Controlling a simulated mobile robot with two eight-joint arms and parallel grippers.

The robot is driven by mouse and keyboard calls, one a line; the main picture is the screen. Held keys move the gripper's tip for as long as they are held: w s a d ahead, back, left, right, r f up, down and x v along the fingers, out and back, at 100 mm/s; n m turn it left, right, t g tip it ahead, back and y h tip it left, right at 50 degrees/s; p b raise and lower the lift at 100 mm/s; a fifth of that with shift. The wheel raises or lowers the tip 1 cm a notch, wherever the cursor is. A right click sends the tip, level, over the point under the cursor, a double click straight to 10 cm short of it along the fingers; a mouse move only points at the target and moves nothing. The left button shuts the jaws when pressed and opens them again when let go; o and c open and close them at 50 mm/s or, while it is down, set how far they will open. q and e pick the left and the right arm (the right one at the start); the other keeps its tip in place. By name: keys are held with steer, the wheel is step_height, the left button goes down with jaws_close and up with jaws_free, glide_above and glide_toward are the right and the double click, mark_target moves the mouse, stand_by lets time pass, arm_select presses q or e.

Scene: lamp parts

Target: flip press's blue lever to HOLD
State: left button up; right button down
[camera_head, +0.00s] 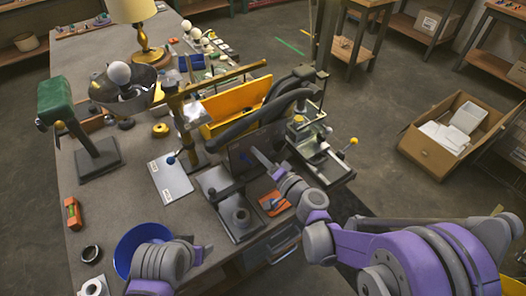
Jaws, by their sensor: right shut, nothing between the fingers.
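A brass-coloured press (184,115) with a long handle stands mid-bench. A small blue knob (171,159) on a thin stem shows at its left side, above a light grey plate (170,180). A dark upright panel (238,160) with a small blue mark stands to the right of it. I cannot tell which blue part is the lever, nor read a HOLD label. My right gripper (262,160) is shut and empty, with its tips close to the panel; contact cannot be told. My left gripper (200,249) is low at the left, its fingers unclear.
A blue bowl (128,246) is beside my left arm. A grey block with a ring (240,217) and an orange tray (274,204) lie near the bench front. A yellow bin (225,108) and black hoses (250,122) stand behind. A green-topped stand (64,100) is left.

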steer(key=shift+s+a+n, duration=0.25)
steer(key=shift+a+n, duration=0.05)
steer(key=shift+n, duration=0.2)
steer(key=shift+s+a, duration=0.15)
steer(key=shift+a, duration=0.05)
steer(key=shift+s+f, duration=0.1)
stand_by(0.4)
